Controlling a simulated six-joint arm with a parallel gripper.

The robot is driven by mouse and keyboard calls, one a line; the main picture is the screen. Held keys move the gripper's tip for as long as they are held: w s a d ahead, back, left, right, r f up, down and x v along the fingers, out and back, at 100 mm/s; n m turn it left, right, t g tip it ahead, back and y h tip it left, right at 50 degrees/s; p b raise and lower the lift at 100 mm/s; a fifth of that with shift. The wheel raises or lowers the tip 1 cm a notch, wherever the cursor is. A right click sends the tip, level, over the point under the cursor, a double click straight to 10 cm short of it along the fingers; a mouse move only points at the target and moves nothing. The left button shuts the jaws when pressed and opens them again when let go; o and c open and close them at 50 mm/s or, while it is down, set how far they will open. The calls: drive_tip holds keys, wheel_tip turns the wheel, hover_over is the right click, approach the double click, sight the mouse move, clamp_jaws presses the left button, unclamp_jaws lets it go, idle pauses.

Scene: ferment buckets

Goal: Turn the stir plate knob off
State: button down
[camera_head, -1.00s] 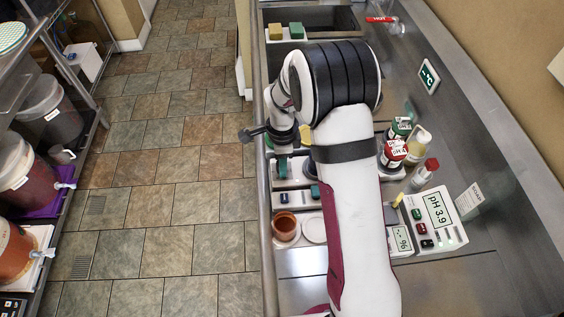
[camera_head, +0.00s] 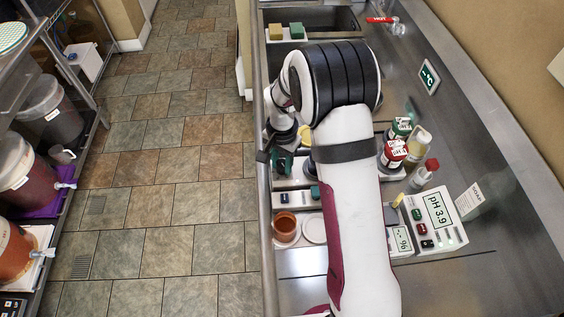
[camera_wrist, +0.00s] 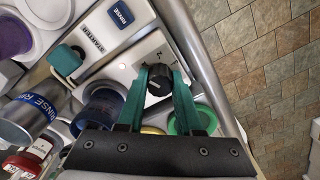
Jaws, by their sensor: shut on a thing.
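The black knob (camera_wrist: 160,80) is on the front of a white device (camera_wrist: 136,58), taken as the stir plate, beside the counter's metal rail. My gripper (camera_wrist: 162,74) has its two teal fingers closed on the knob, one on each side, in the wrist view. In the head view my gripper (camera_head: 283,163) is low over the counter's left edge, and the knob is hidden there. The knob's pointer and off mark cannot be made out.
An orange-brown cup (camera_head: 285,226) stands near the counter edge. A pH meter (camera_head: 438,212) and bottles are to the right.

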sight(282, 163)
drive_tip(key=n, duration=1.2)
drive_tip(key=shift+n, duration=0.4)
idle(0.4)
drive_tip(key=c, duration=0.6)
unclamp_jaws()
drive_tip(key=shift+a+r, duration=0.1)
wheel_tip(282, 163, up, 16)
drive_tip(key=shift+f, duration=0.15)
